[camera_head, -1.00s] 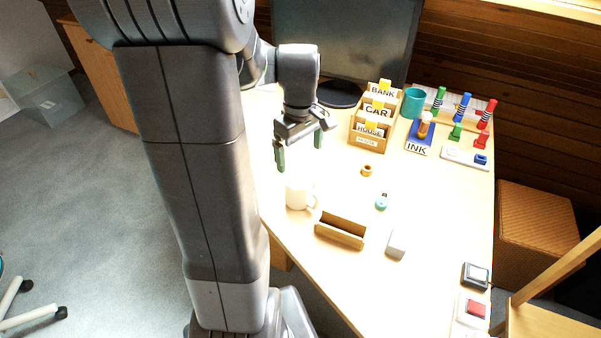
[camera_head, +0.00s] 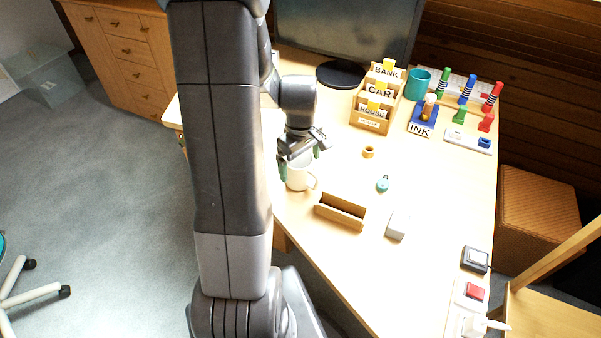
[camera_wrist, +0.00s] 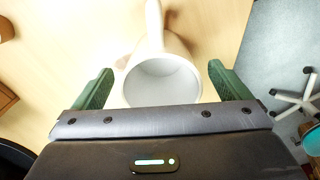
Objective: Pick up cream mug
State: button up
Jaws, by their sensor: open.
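The cream mug (camera_head: 299,178) stands upright on the desk near its left edge, its handle to the right in the head view. My gripper (camera_head: 301,164) is open just above the mug, and one green finger partly covers the mug's left side. In the wrist view the mug (camera_wrist: 163,82) lies between the two green fingertips of my gripper (camera_wrist: 160,80), its empty inside visible and its handle pointing up in the picture. I see a gap on each side between mug and fingers.
A wooden trough (camera_head: 341,211) sits close to the mug's right front. A wooden ring (camera_head: 368,152), a teal tag (camera_head: 382,184) and a white block (camera_head: 397,226) lie further right. The card box (camera_head: 375,110), teal cup (camera_head: 417,84) and monitor (camera_head: 345,35) stand behind.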

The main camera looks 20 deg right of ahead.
jog(key=shift+f, duration=0.9)
jog(key=c, duration=1.2)
